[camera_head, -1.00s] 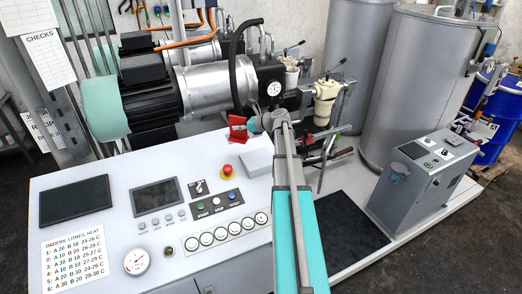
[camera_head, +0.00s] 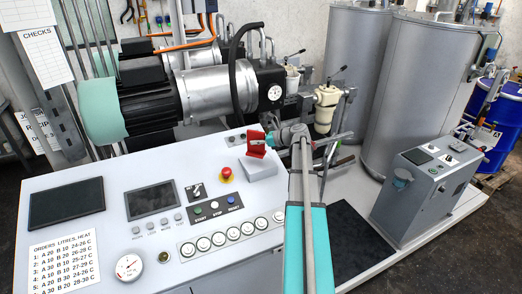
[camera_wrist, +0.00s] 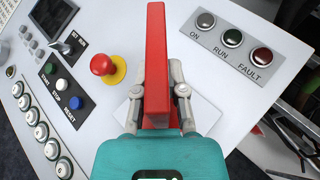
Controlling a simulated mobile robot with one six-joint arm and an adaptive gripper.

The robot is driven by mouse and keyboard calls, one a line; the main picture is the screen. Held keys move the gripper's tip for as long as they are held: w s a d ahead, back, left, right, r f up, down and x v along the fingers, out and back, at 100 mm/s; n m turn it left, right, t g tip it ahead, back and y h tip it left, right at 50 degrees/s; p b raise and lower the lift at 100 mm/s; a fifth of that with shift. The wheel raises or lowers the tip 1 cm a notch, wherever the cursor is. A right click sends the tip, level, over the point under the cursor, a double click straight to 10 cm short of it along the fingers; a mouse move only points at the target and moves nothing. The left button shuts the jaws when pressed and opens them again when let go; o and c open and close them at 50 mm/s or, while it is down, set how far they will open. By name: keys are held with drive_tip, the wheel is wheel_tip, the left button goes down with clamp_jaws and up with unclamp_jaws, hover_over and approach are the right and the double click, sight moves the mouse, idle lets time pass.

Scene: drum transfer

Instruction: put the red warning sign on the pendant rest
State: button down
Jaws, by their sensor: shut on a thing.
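The red warning sign (camera_head: 256,147) is held upright above the sloped console, just behind a pale grey block (camera_head: 259,172) in the head view. In the wrist view the sign (camera_wrist: 156,50) stands edge-on between my fingers. My gripper (camera_wrist: 158,98) is shut on it from both sides. In the head view my gripper (camera_head: 272,139) is at the sign's right side. A pale plate-like top (camera_wrist: 206,113) shows below the sign in the wrist view, partly hidden by sign and fingers. No label marks the pendant rest; I cannot tell whether the block is it.
A red emergency button (camera_head: 226,173) stands just left of the block. A dark pad (camera_head: 66,203) and a screen (camera_head: 152,200) lie further left. Pump machinery (camera_head: 215,95) stands behind the console.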

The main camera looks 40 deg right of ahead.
sight(259, 152)
drive_tip(key=shift+s+d+f+b, duration=0.3)
drive_tip(key=shift+d+f+b, duration=0.1)
drive_tip(key=shift+f+b, duration=0.35)
drive_tip(key=shift+a+f+b, duration=0.1)
drive_tip(key=shift+f+b, duration=1.15)
drive_tip(key=shift+f, duration=0.05)
drive_tip(key=shift+f, duration=0.15)
drive_tip(key=c, duration=0.7)
unclamp_jaws()
drive_tip(key=shift+r, duration=0.2)
drive_tip(key=shift+r, duration=0.1)
drive_tip(key=p+v, duration=0.4)
drive_tip(key=v, duration=0.8)
